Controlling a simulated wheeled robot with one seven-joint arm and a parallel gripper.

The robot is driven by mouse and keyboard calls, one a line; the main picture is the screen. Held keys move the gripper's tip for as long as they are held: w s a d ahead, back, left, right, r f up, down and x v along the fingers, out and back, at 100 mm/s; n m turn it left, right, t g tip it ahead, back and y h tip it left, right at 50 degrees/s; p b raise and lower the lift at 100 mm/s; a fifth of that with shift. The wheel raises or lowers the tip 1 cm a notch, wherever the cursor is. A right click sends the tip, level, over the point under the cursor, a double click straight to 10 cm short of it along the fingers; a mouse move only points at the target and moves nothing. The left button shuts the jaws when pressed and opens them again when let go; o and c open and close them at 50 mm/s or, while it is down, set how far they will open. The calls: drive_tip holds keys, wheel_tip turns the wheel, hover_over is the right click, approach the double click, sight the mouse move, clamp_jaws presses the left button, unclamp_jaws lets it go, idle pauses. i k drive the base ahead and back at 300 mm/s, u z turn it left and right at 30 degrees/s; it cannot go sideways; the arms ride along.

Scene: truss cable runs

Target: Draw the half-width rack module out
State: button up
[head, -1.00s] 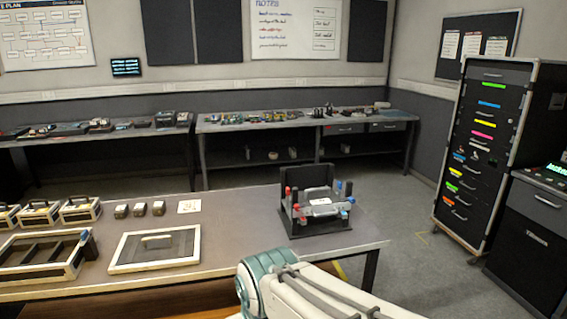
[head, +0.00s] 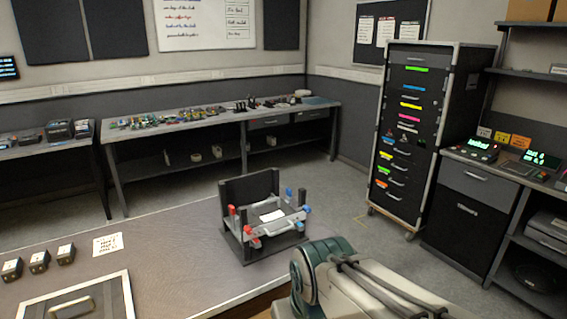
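A black open fixture (head: 234,193) stands on the near table, with a tall back plate and red and blue knobs on its posts. A flat grey unit with a white label (head: 271,216) and a front bar sits in it. It may be the half-width rack module, but I cannot tell for sure. A tall black rack cabinet (head: 401,130) with several colour-striped, handled fronts stands at the back right. My arm crosses the bottom right of the head view. My gripper is out of view.
The near table (head: 165,262) also carries a framed panel with a handle (head: 73,305), several small boxes (head: 39,262) and a white card (head: 108,244). A long bench (head: 180,137) runs along the back wall. Open floor (head: 340,207) lies between table and cabinet.

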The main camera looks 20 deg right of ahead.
sight(271, 215)
drive_tip(key=z, duration=0.05)
drive_tip(key=i, duration=1.3)
drive_tip(key=u, duration=0.6)
